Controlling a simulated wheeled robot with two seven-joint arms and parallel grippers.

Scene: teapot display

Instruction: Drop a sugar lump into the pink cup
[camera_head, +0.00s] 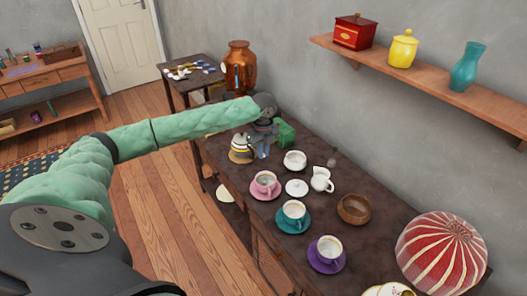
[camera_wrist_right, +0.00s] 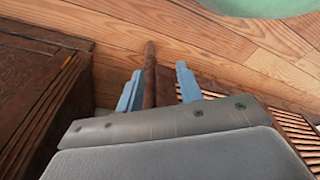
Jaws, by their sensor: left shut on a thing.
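The pink cup (camera_head: 265,182) stands upright on a pink saucer on the dark table. A white open bowl (camera_head: 295,159) stands behind it to the right, and a round white lid (camera_head: 297,188) lies in front of the bowl. My left gripper (camera_head: 262,151) is over the table, behind the pink cup and left of the bowl, its blue fingers pointing down. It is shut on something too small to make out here. No sugar lump can be made out. My right gripper (camera_wrist_right: 158,85) is open and shows only in the right wrist view, away from the cups.
A white jug (camera_head: 321,179), teal cup (camera_head: 294,211), purple cup (camera_head: 329,247) and wooden bowl (camera_head: 354,209) stand nearer. A table edge (camera_wrist_right: 75,65) is left of my right gripper.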

